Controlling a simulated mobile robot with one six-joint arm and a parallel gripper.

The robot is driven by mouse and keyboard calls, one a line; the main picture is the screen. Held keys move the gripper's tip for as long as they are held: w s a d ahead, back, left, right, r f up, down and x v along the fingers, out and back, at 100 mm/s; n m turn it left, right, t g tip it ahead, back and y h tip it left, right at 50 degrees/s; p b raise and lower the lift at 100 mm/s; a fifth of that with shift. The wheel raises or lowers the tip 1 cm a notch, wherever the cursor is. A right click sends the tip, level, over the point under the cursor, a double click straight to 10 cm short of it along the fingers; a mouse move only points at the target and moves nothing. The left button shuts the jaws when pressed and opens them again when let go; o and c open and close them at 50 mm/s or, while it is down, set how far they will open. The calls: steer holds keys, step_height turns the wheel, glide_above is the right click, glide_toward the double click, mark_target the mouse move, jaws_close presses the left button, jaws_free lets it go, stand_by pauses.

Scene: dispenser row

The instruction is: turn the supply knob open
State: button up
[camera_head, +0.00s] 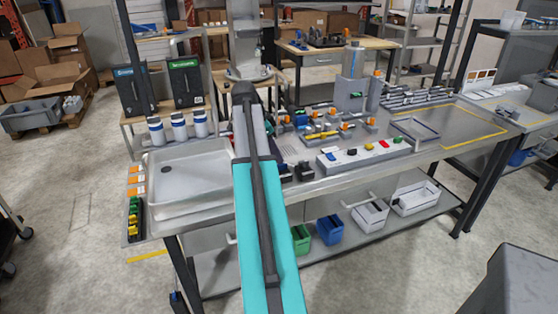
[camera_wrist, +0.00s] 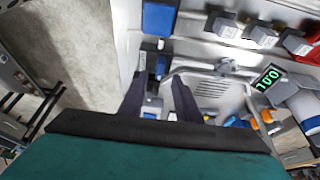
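My gripper (camera_wrist: 158,84) is open in the wrist view, its two dark fingers apart. A small blue part (camera_wrist: 160,67) shows in the gap between the fingertips; I cannot tell whether they touch it. No part is clearly recognisable as the supply knob. In the head view, several orange-capped fittings (camera_head: 345,125) and a yellow bar (camera_head: 322,135) are on the bench behind a button panel (camera_head: 365,153). My arm hides part of the bench there.
A green-lit display (camera_wrist: 268,78) and a curved metal pipe (camera_wrist: 200,68) are close right of the fingers. A sink (camera_head: 188,180) lies left of my arm. A tray (camera_head: 415,128) is to the right.

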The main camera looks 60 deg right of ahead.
mark_target(282, 167)
steer(key=shift+p+x, duration=0.4)
steer(key=shift+x, duration=1.95)
jaws_close()
